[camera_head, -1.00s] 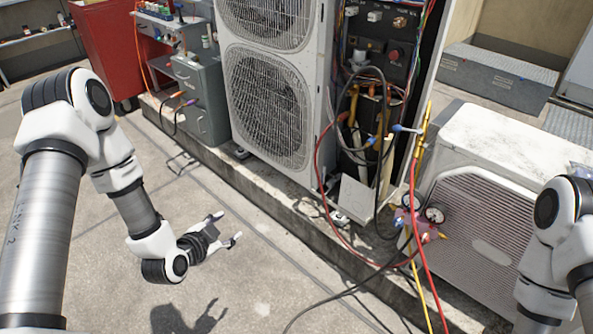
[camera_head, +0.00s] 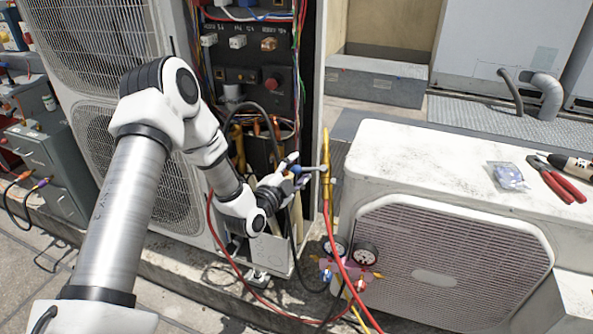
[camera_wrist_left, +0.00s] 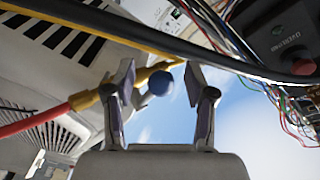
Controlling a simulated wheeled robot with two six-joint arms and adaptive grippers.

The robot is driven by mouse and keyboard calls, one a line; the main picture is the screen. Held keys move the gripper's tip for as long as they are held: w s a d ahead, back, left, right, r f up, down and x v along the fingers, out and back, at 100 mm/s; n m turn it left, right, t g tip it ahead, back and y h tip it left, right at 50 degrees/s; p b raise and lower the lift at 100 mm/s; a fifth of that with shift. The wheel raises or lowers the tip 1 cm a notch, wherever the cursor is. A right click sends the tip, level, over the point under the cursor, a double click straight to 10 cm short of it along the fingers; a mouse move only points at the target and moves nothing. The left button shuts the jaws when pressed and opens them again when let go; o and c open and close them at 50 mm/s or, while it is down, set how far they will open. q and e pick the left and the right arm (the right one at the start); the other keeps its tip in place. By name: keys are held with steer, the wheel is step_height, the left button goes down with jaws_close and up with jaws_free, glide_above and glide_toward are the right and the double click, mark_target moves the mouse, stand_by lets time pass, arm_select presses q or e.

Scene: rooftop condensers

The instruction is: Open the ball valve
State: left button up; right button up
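The brass ball valve (camera_head: 325,172) sits on a yellow pipe beside the open condenser cabinet. Its lever handle (camera_head: 309,169) has a blue end and points left towards my left gripper (camera_head: 288,172). In the left wrist view the blue handle end (camera_wrist_left: 160,83) shows between the two fingers of my left gripper (camera_wrist_left: 160,72), with the brass body (camera_wrist_left: 146,74) behind it. The fingers are apart, with a visible gap on the right of the blue end. A red hose (camera_head: 339,262) hangs below the valve. My right gripper is out of view.
Black cables (camera_head: 240,110) and wiring fill the open cabinet behind my left gripper. A black cable (camera_wrist_left: 130,37) crosses the wrist view close by. Gauges (camera_head: 365,254) hang below the valve. A white condenser (camera_head: 445,160) stands right, with red pliers (camera_head: 556,180) on top.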

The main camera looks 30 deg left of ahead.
arm_select(q)
jaws_close()
